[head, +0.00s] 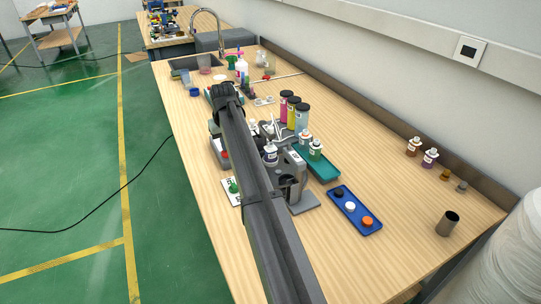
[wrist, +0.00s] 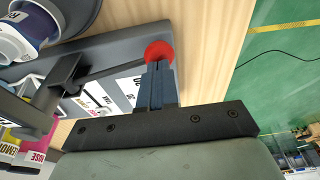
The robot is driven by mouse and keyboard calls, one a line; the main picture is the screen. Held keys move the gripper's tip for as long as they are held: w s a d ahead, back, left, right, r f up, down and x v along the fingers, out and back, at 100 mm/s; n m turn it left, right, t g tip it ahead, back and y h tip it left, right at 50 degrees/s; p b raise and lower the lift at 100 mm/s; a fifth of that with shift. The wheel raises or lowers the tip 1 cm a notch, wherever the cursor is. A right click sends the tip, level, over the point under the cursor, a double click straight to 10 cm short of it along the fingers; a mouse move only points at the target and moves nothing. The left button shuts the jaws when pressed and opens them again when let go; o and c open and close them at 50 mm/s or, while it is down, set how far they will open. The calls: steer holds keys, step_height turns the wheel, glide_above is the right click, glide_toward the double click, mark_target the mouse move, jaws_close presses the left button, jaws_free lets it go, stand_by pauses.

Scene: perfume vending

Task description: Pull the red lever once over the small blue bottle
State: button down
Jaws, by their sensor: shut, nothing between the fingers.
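The red ball knob of the lever (wrist: 158,51) is in the wrist view, at the end of a dark grey bar. My gripper (wrist: 156,68) is shut and empty, with its fingertips right at the knob; I cannot tell whether they touch. In the head view a red spot (head: 224,154) shows left of my arm, probably the same knob; my gripper is hidden there. A small bottle with a dark blue body and white cap (wrist: 32,24) is at the wrist view's upper left. A similar dark blue bottle (head: 270,154) stands beside my arm in the head view.
A green tray (head: 327,172) with small bottles and a blue tray (head: 368,224) with coloured caps lie right of my arm. Pink, yellow and pale tall bottles (head: 302,117) stand behind. A dark metal cup (head: 448,223) is at far right. Table between is clear.

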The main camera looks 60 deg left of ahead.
steer(key=shift+r, duration=0.2)
steer(key=a+v, duration=0.1)
steer(key=v, duration=0.7)
steer(key=shift+a+r, duration=0.35)
steer(key=shift+r, duration=0.1)
stand_by(1.4)
